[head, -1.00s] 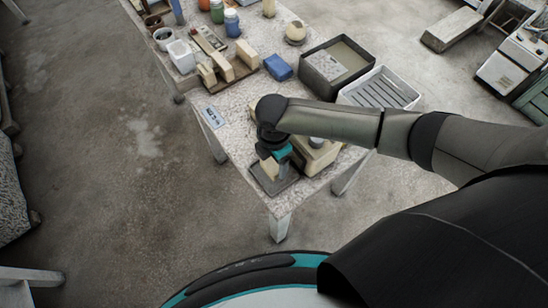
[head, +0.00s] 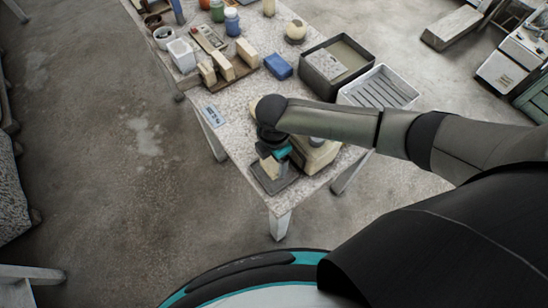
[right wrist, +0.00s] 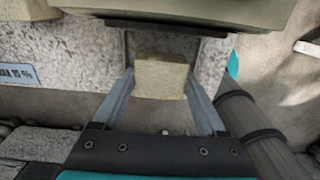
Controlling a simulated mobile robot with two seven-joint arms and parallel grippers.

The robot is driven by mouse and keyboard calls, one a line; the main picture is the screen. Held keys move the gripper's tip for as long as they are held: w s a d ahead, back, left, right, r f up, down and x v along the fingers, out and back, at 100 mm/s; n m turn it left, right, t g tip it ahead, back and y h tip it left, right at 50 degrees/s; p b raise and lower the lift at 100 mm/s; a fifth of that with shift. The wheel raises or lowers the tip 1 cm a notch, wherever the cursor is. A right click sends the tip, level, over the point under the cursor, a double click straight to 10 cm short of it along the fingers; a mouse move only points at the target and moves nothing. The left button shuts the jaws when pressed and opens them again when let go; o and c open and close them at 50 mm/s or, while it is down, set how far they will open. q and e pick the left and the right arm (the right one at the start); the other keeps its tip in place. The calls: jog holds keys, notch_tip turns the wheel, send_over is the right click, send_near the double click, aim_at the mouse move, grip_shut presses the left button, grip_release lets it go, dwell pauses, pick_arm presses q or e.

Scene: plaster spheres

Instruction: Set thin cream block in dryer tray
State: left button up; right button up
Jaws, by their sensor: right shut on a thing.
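My right gripper (head: 272,160) points down at the near corner of the table, shut on a thin cream block (head: 267,168). In the right wrist view the cream block (right wrist: 160,78) sits between the two grey fingers. Below it is a small dark tray (head: 287,183) in front of a cream machine (head: 318,156), which looks like the dryer tray. The block is over the tray; I cannot tell whether it touches the tray's floor. My arm hides part of the machine. My left gripper is not in view.
A white ribbed tray (head: 403,92) and a dark basin (head: 310,76) stand beyond my right forearm. Several cream blocks stand on a wooden board (head: 232,80), with a blue block (head: 278,66) beside it. A small label card (head: 211,115) lies at the table's left edge.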

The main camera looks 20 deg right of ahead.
dwell(0.8)
jog(key=shift+f+b, duration=0.65)
jog(key=shift+f, duration=0.55)
dwell(0.5)
jog(key=o, duration=1.6)
jog(key=shift+c, duration=0.2)
jog(key=shift+r, duration=0.15)
jog(key=shift+r+p, duration=1.9)
jog(key=shift+p, duration=0.45)
